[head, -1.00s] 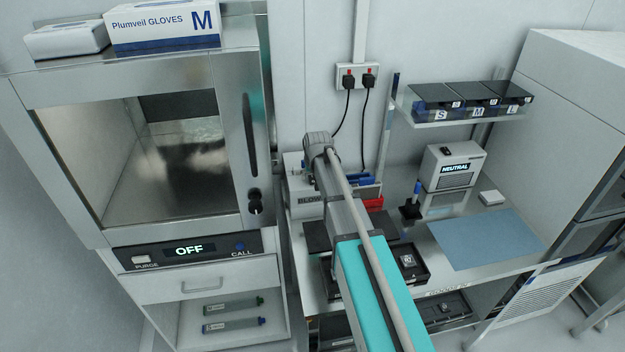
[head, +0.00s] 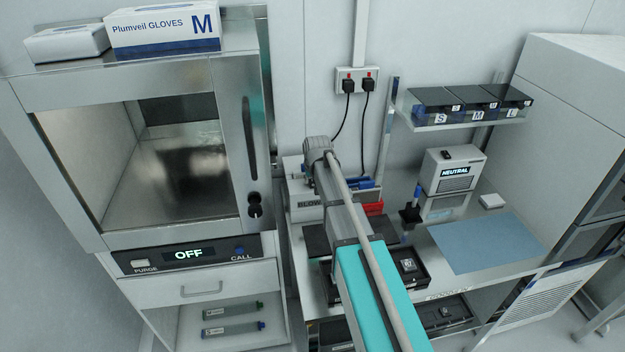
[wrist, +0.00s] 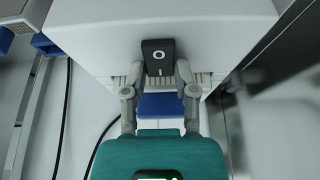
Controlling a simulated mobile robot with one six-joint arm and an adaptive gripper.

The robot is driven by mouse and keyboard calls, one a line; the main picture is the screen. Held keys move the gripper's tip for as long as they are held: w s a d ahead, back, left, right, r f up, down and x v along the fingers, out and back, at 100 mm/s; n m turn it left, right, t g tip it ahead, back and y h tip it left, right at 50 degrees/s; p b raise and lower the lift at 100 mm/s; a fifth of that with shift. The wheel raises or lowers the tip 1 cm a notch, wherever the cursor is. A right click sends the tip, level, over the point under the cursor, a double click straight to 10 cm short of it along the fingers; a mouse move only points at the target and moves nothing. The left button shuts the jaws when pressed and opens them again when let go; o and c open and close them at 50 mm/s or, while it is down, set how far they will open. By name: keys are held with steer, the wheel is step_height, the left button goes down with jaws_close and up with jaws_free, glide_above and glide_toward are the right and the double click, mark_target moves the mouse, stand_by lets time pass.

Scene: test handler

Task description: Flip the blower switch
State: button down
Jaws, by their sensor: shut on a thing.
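A blue part (wrist: 160,106) shows between the fingers, below the switch. In the head view my arm hides the gripper and switch.
A steel cabinet (head: 60,88) reading OFF stands left of the blower. A red item (head: 373,208) and a black stand with a blue-topped item (head: 411,212) are to the right. Two cords run down from the wall outlet (head: 357,80). A blue mat (head: 487,241) lies clear.

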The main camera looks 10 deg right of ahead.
steer(key=shift+w, duration=0.1)
steer(key=shift+w+g+p, duration=0.25)
steer(key=shift+g+p, duration=0.25)
steer(key=shift+g, duration=1.3)
steer(key=shift+c, duration=2)
jaws_free()
steer(key=shift+s+f, duration=0.1)
steer(key=shift+s, duration=0.05)
